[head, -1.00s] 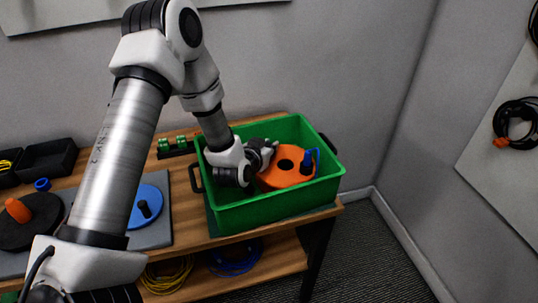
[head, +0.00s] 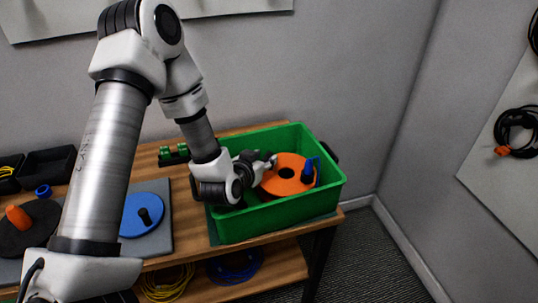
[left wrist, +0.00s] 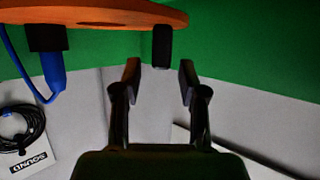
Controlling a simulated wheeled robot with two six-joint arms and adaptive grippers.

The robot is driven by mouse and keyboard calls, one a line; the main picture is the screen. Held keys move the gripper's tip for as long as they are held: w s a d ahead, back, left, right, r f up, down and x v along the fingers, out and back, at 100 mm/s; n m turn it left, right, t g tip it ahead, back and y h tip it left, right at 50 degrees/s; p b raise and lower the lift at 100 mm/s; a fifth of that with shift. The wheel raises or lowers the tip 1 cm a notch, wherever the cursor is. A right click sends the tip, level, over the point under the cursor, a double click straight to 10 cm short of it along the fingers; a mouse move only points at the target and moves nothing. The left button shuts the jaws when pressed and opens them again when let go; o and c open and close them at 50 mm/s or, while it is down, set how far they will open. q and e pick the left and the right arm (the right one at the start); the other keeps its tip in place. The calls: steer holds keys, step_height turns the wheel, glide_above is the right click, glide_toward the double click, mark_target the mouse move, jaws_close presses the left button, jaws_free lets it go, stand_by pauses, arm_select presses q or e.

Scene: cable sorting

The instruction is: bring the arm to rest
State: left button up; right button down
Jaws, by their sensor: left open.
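My left gripper (head: 268,163) is at the left part of the green crate (head: 278,218), beside the orange reel (head: 290,180) that lies inside. In the left wrist view my left gripper (left wrist: 160,76) is open, with nothing between its fingers. The orange reel also shows there along the top edge (left wrist: 110,12), with a black peg (left wrist: 162,45) just beyond the fingertips, apart from them. A blue plug (head: 308,170) stands on the reel's right side; it hangs with its blue cable in the left wrist view (left wrist: 52,72). My right gripper is not in view.
A blue reel (head: 142,214) and a dark reel with an orange plug (head: 18,216) lie on a grey mat left of the crate. Black bins (head: 46,163) stand at the far left. Yellow (head: 168,282) and blue cables (head: 236,265) lie on the lower shelf.

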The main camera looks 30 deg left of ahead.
arm_select(q)
steer(key=v, duration=0.2)
steer(key=shift+s+r, duration=0.1)
steer(key=shift+s, duration=0.2)
